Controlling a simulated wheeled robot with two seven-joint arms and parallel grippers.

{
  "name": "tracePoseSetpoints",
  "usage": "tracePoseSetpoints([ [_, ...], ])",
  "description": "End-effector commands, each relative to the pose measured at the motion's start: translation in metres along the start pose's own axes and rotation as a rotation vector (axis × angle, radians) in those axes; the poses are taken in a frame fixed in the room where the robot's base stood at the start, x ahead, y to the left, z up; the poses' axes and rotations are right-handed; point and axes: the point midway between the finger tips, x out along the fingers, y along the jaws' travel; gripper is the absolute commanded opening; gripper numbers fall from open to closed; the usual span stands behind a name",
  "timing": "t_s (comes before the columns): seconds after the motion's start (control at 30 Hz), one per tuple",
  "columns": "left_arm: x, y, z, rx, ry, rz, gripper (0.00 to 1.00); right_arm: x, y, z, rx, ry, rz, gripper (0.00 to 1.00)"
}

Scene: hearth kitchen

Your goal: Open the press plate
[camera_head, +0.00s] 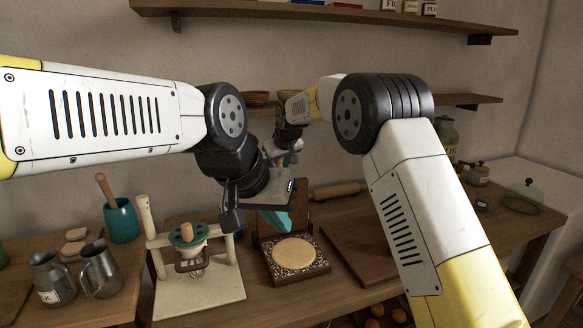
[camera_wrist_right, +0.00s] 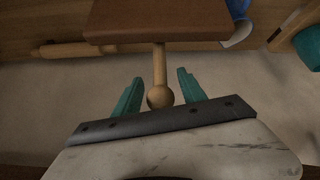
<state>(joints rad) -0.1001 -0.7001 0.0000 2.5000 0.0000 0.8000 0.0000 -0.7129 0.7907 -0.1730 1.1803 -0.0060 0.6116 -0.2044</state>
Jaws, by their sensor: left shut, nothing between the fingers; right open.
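The press has a low base (camera_head: 298,278) on the counter, with a round flat piece of dough (camera_head: 294,252) lying uncovered on it. Its brown upper plate (camera_head: 299,216) stands raised behind the base, partly hidden by my left gripper (camera_head: 276,222). That gripper is shut and empty, with teal fingers in front of the plate.
Left of the press stands a white frame device (camera_head: 200,295) with a green round top. Metal jugs (camera_head: 98,270) and a teal utensil cup (camera_head: 122,220) are further left. A wooden board (camera_head: 360,250) lies right of the press; a rolling pin (camera_head: 340,190) lies behind.

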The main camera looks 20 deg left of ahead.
Motion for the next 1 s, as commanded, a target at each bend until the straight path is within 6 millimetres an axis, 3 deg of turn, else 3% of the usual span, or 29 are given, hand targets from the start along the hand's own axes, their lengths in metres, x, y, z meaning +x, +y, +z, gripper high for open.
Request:
tracePoseSetpoints([
  [0.33, 0.000, 0.000, 0.000, 0.000, 0.000, 0.000, 0.00, -0.057, -0.001, 0.000, 0.000, -0.001, -0.001, 0.48],
  [0.8, 0.000, 0.000, 0.000, 0.000, 0.000, 0.000, 0.00, -0.069, 0.001, 0.002, 0.002, -0.003, -0.001, 0.48],
  [0.9, 0.000, 0.000, 0.000, 0.000, 0.000, 0.000, 0.00, -0.081, 0.012, 0.007, 0.024, -0.005, 0.002, 0.48],
  [1.0, 0.000, 0.000, 0.000, 0.000, 0.000, 0.000, 0.00, -0.112, 0.037, 0.024, 0.077, -0.009, 0.007, 0.48],
])
